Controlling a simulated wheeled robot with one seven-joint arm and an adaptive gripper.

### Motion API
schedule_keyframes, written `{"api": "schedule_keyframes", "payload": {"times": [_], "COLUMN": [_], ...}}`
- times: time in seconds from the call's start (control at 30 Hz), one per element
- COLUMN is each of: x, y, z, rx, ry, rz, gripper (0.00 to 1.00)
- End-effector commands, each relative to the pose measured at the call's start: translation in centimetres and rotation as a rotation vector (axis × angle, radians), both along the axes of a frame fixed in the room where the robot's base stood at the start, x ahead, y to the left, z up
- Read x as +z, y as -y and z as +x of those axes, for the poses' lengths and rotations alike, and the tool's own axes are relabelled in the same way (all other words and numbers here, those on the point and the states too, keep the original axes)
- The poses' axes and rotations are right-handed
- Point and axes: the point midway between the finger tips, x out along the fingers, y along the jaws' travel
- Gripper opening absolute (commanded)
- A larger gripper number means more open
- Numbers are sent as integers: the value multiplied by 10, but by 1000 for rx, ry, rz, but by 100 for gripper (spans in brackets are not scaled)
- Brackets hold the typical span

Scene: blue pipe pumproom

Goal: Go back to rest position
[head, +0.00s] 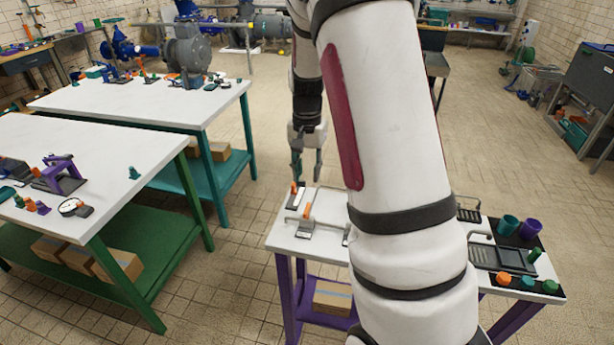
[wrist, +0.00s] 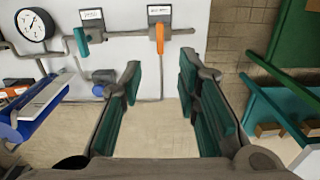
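My gripper (head: 307,168) hangs at the end of my arm, pointing down near the left end of the white table (head: 330,240) with purple legs. In the wrist view my gripper (wrist: 161,75) is open, its two teal-padded fingers apart with nothing between them. An orange lever (wrist: 160,38) on a labelled plate lies past the fingertips. A teal lever (wrist: 82,43) on a second plate is to its left. In the head view a small orange-handled fixture (head: 295,195) stands below my gripper. My arm hides the middle of this table.
A pressure gauge (wrist: 35,24) and grey piping sit at left in the wrist view. Two white workbenches with green (head: 100,220) and teal (head: 222,185) frames stand at left. Cups (head: 508,225) stand at the table's right end. Tiled floor (head: 250,215) is free between the benches.

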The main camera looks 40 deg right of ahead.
Motion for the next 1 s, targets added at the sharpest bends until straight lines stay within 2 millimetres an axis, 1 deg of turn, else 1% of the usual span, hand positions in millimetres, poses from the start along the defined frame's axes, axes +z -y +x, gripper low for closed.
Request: {"api": "schedule_keyframes", "payload": {"times": [0.43,0.57,0.67,0.77,0.8,0.9,1.0], "x": [0,10,33,65,78,106,131], "y": [0,-8,-25,-48,-59,-84,-107], "z": [0,-2,-6,-17,-23,-41,-61], "rx": [1,22,72,148,184,271,360], "ry": [0,13,43,85,102,143,183], "rz": [0,3,7,9,9,5,-4], "gripper": [30,30,30,30,30,30,30]}}
